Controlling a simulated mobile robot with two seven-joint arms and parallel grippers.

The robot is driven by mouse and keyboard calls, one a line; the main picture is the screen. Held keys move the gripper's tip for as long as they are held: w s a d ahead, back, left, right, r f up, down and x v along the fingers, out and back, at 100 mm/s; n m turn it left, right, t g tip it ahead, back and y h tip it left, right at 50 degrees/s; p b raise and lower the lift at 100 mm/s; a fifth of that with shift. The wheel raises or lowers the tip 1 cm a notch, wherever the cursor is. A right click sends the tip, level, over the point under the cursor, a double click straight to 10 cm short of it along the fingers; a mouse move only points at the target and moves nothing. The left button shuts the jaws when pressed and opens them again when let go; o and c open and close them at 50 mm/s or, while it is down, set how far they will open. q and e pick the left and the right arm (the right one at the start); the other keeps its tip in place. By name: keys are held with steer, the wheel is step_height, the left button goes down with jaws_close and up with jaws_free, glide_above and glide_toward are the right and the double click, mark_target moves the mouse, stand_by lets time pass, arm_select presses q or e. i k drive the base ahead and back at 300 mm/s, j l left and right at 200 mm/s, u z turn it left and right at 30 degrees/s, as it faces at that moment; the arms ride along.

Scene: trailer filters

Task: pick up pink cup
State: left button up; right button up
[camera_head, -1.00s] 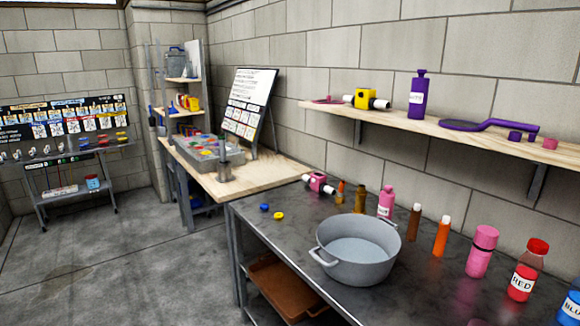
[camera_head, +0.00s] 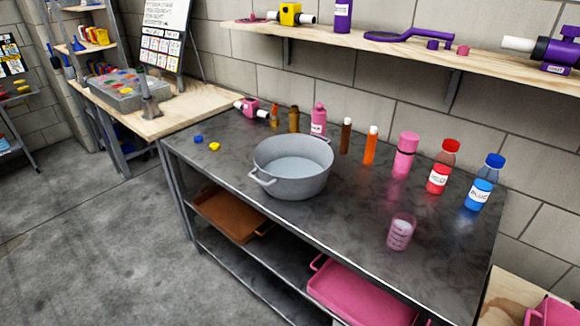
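A translucent pink cup (camera_head: 400,232) with white markings stands upright on the dark metal table (camera_head: 350,222), near its front edge and toward the right end. Nothing touches it. It stands to the right of a large grey pot (camera_head: 292,168) and in front of the row of bottles. Neither of my grippers shows in the head view.
Along the wall side stand a pink bottle (camera_head: 405,156), a red-capped bottle (camera_head: 441,168), a blue-capped bottle (camera_head: 484,184) and several smaller ones. A wooden shelf (camera_head: 400,52) hangs above. A pink tray (camera_head: 362,296) lies below the table. Table space around the cup is clear.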

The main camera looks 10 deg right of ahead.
mark_target(404, 226)
steer(key=z, duration=1.25)
